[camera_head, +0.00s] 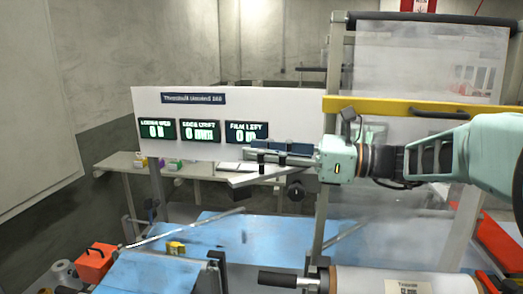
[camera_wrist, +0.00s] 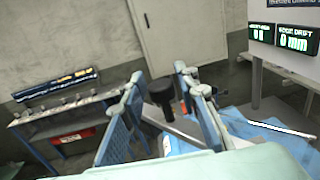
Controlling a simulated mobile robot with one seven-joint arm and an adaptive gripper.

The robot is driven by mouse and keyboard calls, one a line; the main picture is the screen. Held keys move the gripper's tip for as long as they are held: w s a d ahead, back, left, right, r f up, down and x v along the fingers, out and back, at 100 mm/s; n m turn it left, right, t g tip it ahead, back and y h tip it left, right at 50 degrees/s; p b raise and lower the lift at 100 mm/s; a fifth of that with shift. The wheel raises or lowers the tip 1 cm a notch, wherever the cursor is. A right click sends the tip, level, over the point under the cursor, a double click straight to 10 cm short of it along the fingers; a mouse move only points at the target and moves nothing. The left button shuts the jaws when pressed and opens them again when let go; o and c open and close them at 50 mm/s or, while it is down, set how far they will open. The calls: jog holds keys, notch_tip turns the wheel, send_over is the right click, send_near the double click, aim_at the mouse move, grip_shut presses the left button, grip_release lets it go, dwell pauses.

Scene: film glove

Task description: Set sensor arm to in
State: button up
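My gripper (camera_head: 256,156) reaches in from the right in the head view, in front of the white display panel. In the wrist view its two fingers (camera_wrist: 158,78) stand apart. A dark round knob (camera_wrist: 161,91) shows between them, beyond the fingertips; I see no contact. A pale grey flat bar (camera_wrist: 180,132) runs below the knob. In the head view a grey bar (camera_head: 258,178), which may be the sensor arm, lies just below the fingers. A black knob (camera_head: 295,190) hangs below the wrist. Which position the arm is in cannot be told.
The display panel (camera_head: 222,98) carries three readouts. A yellow bar (camera_head: 420,108) crosses the upright frame (camera_head: 330,75) behind my arm. A film roll (camera_head: 390,281) sits at the bottom. Blue sheeting (camera_head: 205,232) lies below the gripper. A bench (camera_head: 125,161) stands behind.

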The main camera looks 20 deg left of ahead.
jog(key=shift+o, duration=0.8)
jog(key=d, duration=0.7)
jog(key=shift+d, duration=0.3)
jog(key=shift+w+a, duration=0.1)
